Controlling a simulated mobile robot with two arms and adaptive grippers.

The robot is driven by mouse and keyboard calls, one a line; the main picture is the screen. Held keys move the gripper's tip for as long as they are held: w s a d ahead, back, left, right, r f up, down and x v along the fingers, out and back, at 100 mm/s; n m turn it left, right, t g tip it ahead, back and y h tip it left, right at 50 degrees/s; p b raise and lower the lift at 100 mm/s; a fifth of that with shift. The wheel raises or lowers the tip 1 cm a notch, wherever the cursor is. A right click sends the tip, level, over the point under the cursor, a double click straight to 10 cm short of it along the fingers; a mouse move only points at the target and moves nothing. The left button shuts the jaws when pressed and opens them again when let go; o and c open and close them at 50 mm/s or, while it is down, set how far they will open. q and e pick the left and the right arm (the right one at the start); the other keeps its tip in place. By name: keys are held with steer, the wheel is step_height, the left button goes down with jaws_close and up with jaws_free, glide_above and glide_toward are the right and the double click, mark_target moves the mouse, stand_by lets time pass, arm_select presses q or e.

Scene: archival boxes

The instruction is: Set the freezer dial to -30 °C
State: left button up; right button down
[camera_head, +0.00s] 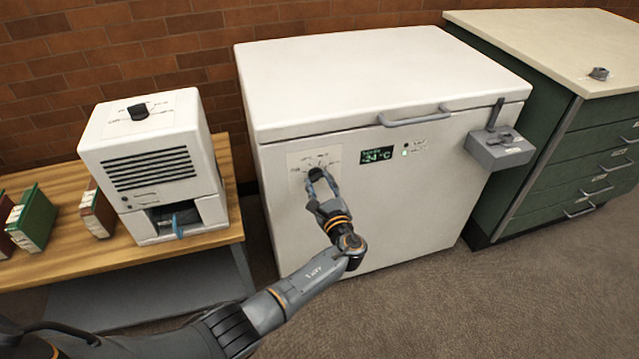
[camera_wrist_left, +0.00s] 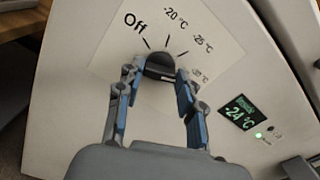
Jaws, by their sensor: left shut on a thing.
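The white chest freezer (camera_head: 400,210) stands against the brick wall, lid closed. Its dark dial (camera_head: 317,174) sits on a pale scale plate at the front left, and it also shows in the left wrist view (camera_wrist_left: 160,66). My left gripper (camera_head: 321,182) is shut on the dial, one finger on each side, as the left wrist view (camera_wrist_left: 156,88) shows. The display (camera_head: 377,155) reads -24 °C. The dial's pointer is hard to make out. My right gripper is not in view.
A grey box with a lever (camera_head: 499,150) is on the freezer's front right. A white device with its own dial (camera_head: 155,165) and several binders stand on the wooden table (camera_head: 235,190) at left. A green drawer cabinet (camera_head: 560,150) is at right. The floor in front is clear.

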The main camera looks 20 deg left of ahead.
arm_select(q)
steer(key=o, duration=1.2)
steer(key=shift+f, duration=0.1)
steer(key=shift+c, duration=0.2)
steer(key=v, duration=1.2)
